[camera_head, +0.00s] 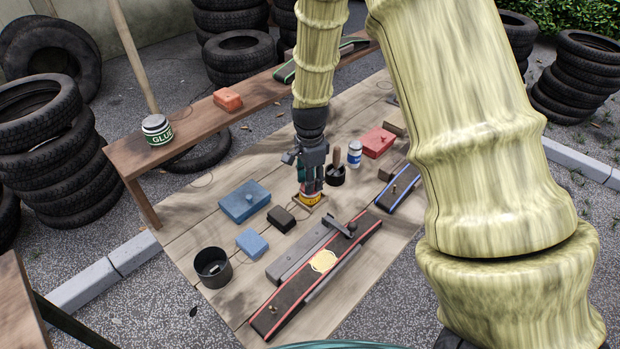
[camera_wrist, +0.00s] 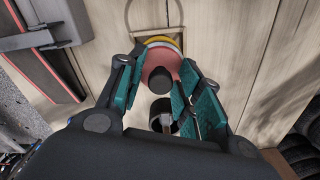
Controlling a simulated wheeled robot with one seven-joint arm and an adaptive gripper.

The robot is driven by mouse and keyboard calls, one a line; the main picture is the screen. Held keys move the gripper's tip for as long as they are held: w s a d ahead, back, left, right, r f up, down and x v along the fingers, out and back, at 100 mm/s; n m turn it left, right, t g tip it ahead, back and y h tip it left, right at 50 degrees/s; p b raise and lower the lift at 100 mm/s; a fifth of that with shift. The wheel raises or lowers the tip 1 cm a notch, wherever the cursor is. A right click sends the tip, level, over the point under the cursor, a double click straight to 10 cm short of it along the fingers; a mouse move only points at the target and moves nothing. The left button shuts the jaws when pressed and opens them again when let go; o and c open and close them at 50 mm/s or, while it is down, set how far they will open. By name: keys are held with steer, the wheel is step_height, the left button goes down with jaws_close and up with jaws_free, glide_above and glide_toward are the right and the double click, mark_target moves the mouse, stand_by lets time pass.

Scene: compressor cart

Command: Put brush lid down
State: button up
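My gripper (camera_head: 311,190) points straight down, low over the table at a small wooden square frame (camera_head: 320,203). A round red and yellow piece (camera_head: 311,199) sits under the fingertips, on or just above this frame. In the wrist view it is a pink disc (camera_wrist: 155,62) with a yellow and white edge, and a dark round knob stands up from it. My gripper's teal fingers (camera_wrist: 160,72) are on both sides of the disc. There is a gap left of the knob; whether the fingers press the disc's rim is hidden. An opened-looking glue tin (camera_head: 157,129) stands on the bench.
A black cup (camera_head: 335,178) with a wooden handle in it and a white bottle (camera_head: 354,153) stand close behind, to the right. A small black block (camera_head: 281,219) and a blue box (camera_head: 244,201) lie left. A long belt-topped board (camera_head: 318,277) lies in front.

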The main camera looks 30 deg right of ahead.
stand_by(0.3)
step_height(320, 180, up, 12)
steer(key=b, duration=0.1)
steer(key=shift+b, duration=0.35)
stand_by(0.7)
